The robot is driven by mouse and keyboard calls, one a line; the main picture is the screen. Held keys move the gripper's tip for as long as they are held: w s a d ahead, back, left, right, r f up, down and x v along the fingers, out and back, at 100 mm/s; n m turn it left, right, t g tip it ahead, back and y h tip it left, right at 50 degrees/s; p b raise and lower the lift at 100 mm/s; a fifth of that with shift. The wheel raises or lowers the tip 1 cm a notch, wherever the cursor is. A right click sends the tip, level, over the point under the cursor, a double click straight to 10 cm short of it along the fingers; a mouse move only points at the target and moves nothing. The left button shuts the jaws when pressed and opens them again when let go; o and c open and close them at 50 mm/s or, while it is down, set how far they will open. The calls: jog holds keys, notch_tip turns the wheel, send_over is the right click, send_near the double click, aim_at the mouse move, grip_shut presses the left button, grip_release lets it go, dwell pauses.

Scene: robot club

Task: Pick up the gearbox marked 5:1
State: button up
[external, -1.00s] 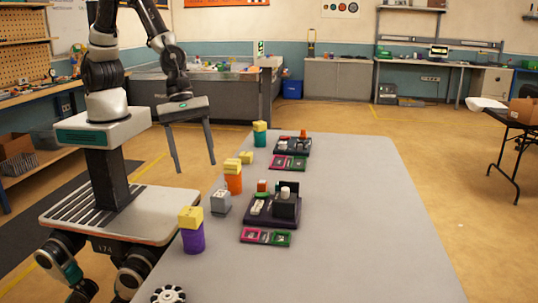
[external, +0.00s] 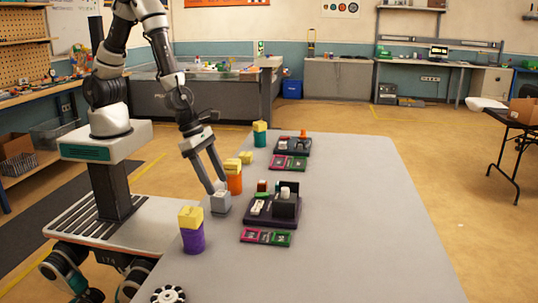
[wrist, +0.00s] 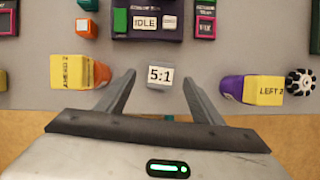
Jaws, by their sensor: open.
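The gearbox marked 5:1 (wrist: 160,76) is a small grey block with a white label on top. It stands upright on the table near its robot-side edge, and it also shows in the external view (external: 221,203). My gripper (wrist: 160,74) is open, with one finger to each side of the gearbox in the wrist view. In the external view my gripper (external: 222,188) hangs over the gearbox with its fingertips close to the top. I cannot tell whether the fingers touch it.
An orange cylinder with a yellow block (wrist: 72,71) stands left of the gearbox, and a purple one with a yellow block (wrist: 262,90) stands right. A dark station marked IDLE (wrist: 172,34) lies beyond. A wheel (wrist: 300,82) is at far right. The table's right half (external: 385,220) is clear.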

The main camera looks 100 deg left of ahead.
aim_at(221, 193)
jog(key=shift+b+x, duration=1.1)
jog(key=shift+x, duration=1.6)
jog(key=shift+s+d, duration=0.1)
jog(key=shift+s, duration=0.05)
jog(key=shift+c, duration=0.4)
jog(key=c, duration=1.2)
